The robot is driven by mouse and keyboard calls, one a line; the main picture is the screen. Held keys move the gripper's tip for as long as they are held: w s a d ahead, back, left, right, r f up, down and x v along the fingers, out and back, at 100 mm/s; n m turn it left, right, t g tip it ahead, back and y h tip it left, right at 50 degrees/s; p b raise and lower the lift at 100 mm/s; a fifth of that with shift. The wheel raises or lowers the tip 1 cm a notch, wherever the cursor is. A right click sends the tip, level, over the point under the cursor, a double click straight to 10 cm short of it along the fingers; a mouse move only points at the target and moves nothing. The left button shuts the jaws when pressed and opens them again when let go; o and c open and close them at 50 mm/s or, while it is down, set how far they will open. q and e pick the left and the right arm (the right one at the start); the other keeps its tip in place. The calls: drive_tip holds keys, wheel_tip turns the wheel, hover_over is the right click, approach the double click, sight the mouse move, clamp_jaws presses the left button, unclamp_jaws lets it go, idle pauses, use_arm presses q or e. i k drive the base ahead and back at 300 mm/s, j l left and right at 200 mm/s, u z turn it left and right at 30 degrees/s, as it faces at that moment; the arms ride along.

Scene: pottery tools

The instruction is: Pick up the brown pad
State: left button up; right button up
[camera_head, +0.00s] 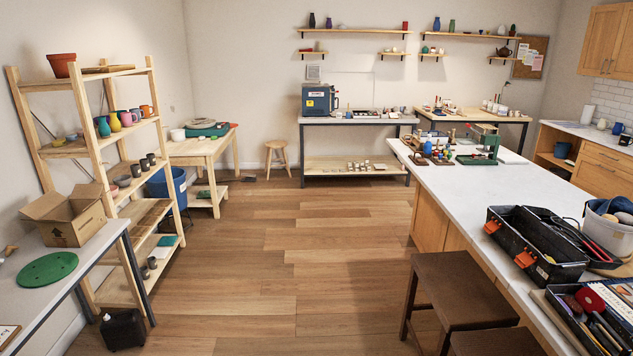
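I cannot clearly make out a brown pad. A flat brown piece (148,215) lies on a lower level of the wooden shelf rack (98,148) at the left, but I cannot tell whether it is a pad or a board. Other small items on the far tables and in the tool tray are too small or crowded to tell. Neither of my grippers is in view.
A white-topped island (480,200) with a black toolbox (530,245) and a tool tray (590,310) fills the right. Brown stools (455,280) stand beside it. A table with a cardboard box (68,215) is at the left. The wooden floor (300,250) between is clear.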

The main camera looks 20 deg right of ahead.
sight(575, 307)
drive_tip(key=i+z, duration=0.5)
drive_tip(key=i, duration=0.2)
drive_tip(key=i+j+z, duration=0.2)
drive_tip(key=i+z, duration=0.3)
drive_tip(key=i, duration=0.15)
